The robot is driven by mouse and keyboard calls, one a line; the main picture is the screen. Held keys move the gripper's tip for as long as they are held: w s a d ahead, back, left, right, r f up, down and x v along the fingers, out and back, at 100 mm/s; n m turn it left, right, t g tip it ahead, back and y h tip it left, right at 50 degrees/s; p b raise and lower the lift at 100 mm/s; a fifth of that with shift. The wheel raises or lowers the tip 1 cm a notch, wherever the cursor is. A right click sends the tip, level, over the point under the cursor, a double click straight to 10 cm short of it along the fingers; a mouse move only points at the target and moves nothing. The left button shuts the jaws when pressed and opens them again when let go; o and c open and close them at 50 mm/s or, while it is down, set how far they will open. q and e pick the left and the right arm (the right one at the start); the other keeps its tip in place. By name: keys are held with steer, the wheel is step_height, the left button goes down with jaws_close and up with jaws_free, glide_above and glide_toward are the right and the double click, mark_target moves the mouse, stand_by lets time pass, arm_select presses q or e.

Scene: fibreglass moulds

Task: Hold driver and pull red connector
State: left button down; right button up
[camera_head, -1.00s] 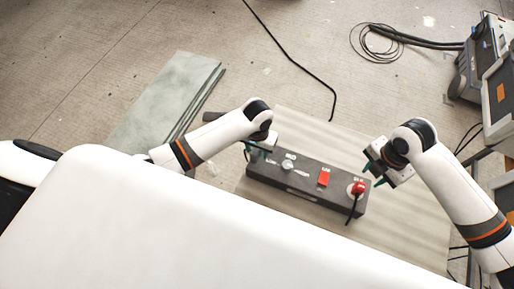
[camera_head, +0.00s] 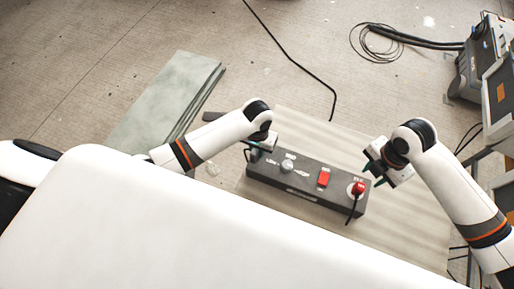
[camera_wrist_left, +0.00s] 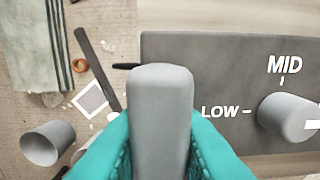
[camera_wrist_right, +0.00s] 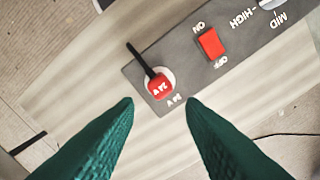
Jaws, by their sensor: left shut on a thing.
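The driver is a dark grey box (camera_head: 310,186) with a grey knob, a red switch and a red connector. The red connector (camera_head: 359,188) sits in the socket at the box's right end, with a black lead hanging from it. In the right wrist view the connector (camera_wrist_right: 159,87) lies ahead of the fingertips. My right gripper (camera_head: 374,168) is open and empty, just right of the connector and apart from it. My left gripper (camera_head: 262,149) is at the box's left end. In the left wrist view its teal fingers are shut on a grey rounded block (camera_wrist_left: 161,110) at that end.
The box rests on a pale wooden board (camera_head: 410,225). Greenish slabs (camera_head: 165,100) lie at the left. Machines (camera_head: 485,60) with cables stand at the right. A black cable (camera_head: 300,65) crosses the floor behind. A white surface (camera_head: 190,225) fills the front.

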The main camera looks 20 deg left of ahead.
mark_target(361, 186)
steer(key=shift+o, duration=0.5)
stand_by(0.4)
steer(key=shift+o, duration=1.1)
steer(key=m, duration=0.6)
steer(key=shift+a+f, duration=0.1)
steer(key=shift+f, duration=0.1)
steer(key=m, duration=0.4)
steer(key=shift+w+f+m, duration=0.1)
steer(key=shift+f+m, duration=0.1)
steer(key=shift+m, duration=0.1)
steer(key=m, duration=0.4)
steer(key=shift+f, duration=0.15)
steer(key=m, duration=0.7)
steer(key=shift+f, duration=0.3)
steer(key=m, duration=0.7)
steer(key=shift+f, duration=0.3)
steer(key=shift+f, duration=4.5)
